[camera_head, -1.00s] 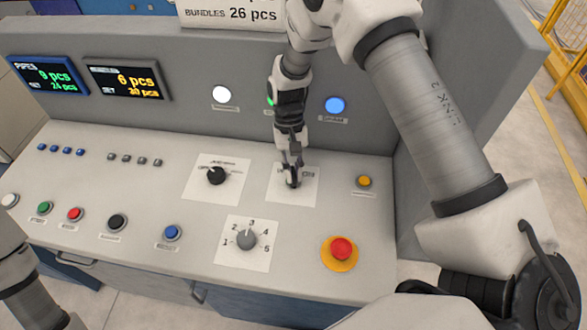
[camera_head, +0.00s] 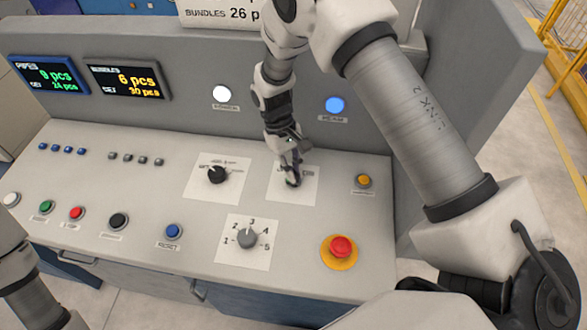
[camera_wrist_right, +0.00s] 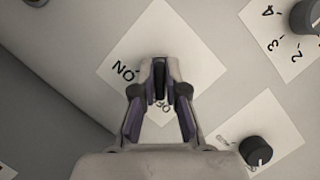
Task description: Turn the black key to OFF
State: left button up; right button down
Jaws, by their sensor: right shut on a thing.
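The black key (camera_head: 293,183) stands on a white label plate (camera_head: 278,190) on the sloped panel. My right gripper (camera_head: 291,178) comes down from above and is shut on the key. In the right wrist view the fingertips (camera_wrist_right: 160,68) close around the dark key over the plate (camera_wrist_right: 190,55). "ON" reads at the left of the fingertips there, and "OFF" is partly covered below them. The fingers hide most of the key, so its exact pointing is hard to tell. My left gripper is out of view; only part of that arm shows at lower left.
A black selector knob (camera_head: 216,175) sits left of the key, and a grey 1–5 dial (camera_head: 246,238) sits nearer the front. A red emergency button (camera_head: 341,247) and an orange button (camera_head: 364,180) are at the right. The upright back panel (camera_head: 385,125) rises behind.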

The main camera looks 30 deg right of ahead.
jog(key=shift+s+f, duration=0.1)
jog(key=c, duration=1.2)
grip_release()
jog(key=v, duration=1.2)
jog(key=shift+a, duration=0.1)
jog(key=shift+f, duration=0.1)
